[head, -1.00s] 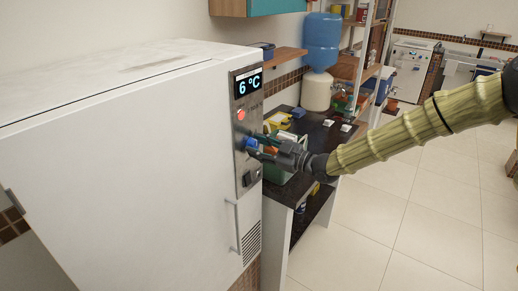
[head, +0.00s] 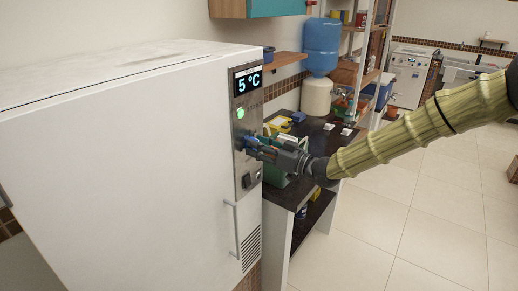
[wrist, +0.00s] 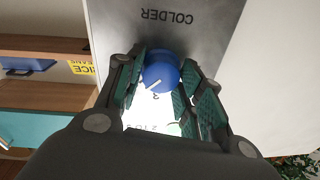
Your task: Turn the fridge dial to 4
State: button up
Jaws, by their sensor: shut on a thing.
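The fridge (head: 120,150) is a large white cabinet on the left in the head view. A metal panel (head: 242,182) on its side edge carries a display (head: 248,81) reading 5 °C and a green lit lamp (head: 240,113). The blue dial (wrist: 161,70) sits between my fingers in the wrist view, with a white pointer line toward the lower left, near a printed 3. "COLDER" shows upside down on the panel above it. My gripper (head: 255,148) is shut on the dial, with its green-padded fingers on either side. In the head view my fingers partly hide the dial.
A black rocker switch (head: 249,178) sits below the dial, and a door handle (head: 236,228) stands lower on the fridge. A dark counter (head: 318,140) with small items stands behind my gripper.

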jog(key=shift+r, duration=0.1)
dwell(0.4)
jog(key=o, duration=1)
jog(key=shift+d, duration=0.1)
jog(key=v, duration=1.2)
